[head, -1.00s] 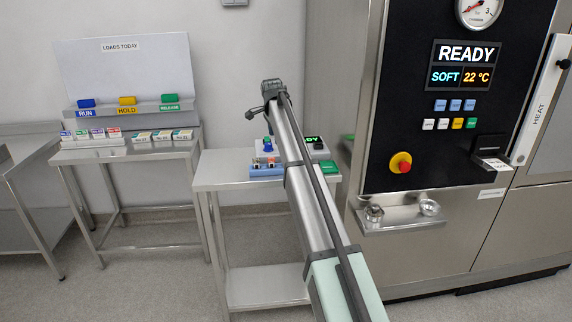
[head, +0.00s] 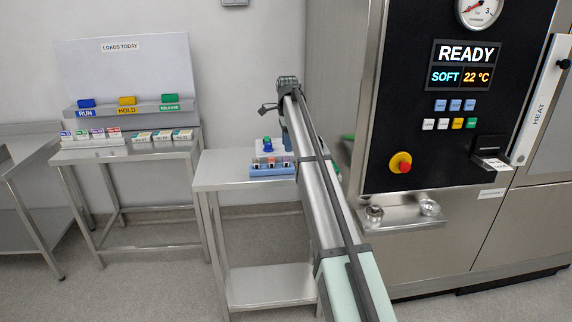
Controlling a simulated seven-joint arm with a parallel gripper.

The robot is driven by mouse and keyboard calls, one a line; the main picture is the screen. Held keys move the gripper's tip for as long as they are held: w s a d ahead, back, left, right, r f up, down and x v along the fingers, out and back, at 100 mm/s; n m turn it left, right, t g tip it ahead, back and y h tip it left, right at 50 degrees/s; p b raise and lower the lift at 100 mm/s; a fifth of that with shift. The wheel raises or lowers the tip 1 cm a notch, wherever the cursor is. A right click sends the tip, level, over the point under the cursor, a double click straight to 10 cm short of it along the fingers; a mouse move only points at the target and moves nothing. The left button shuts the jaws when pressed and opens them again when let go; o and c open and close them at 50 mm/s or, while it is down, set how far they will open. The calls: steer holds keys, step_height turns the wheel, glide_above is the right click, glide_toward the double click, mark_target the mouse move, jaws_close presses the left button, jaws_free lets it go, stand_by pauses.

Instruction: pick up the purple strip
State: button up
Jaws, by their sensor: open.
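Several small colour-topped strips stand in a white rack (head: 93,143) on the left table. The leftmost one, which looks purple (head: 66,134), is the likely purple strip; its lettering is too small to read. My gripper (head: 266,108) is at the far end of my arm, in the air above the middle table, well to the right of that strip. It is open, with nothing seen in it. Its fingers are small and partly hidden by the wrist.
On the middle table (head: 222,172), a blue rack (head: 270,171) holds several strips. Flat packs (head: 163,135) lie right of the white rack. Blue, yellow and green blocks stand on a shelf (head: 128,109) behind. The steel machine (head: 440,240) is close on my arm's right.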

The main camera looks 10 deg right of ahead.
mark_target(286, 157)
steer(key=shift+w+a+f, duration=0.1)
steer(key=shift+w+f, duration=0.1)
steer(key=shift+f, duration=1.6)
steer(key=shift+w+a+f, duration=0.1)
steer(key=shift+w+f, duration=0.05)
steer(key=shift+f, duration=1.65)
steer(key=shift+c, duration=0.3)
jaws_close()
